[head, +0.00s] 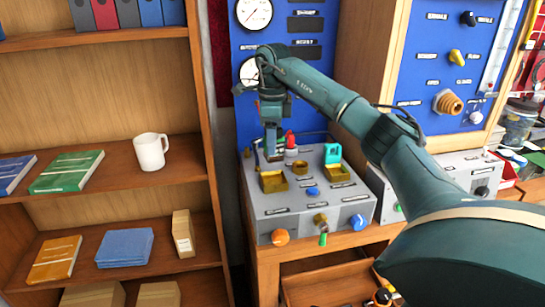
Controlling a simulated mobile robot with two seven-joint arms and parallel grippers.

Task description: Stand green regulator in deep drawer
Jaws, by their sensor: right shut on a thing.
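My right gripper (273,154) points down over the back left of the grey testbench panel (298,213). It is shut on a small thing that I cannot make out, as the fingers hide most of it. A teal-green part (332,153) with an opening stands upright on the panel, right of the gripper and apart from it. It may be the green regulator, but I cannot be sure. A drawer (325,288) is open below the bench at the bottom. Its depth is hard to judge, and my arm covers its right side. My left gripper is out of view.
A red-topped part (291,140) stands close to the right of the gripper. Brass pieces (274,182) and coloured knobs sit on the panel. A blue gauge board (290,60) rises behind. A wooden shelf (110,185) with a white mug (150,151) stands at left.

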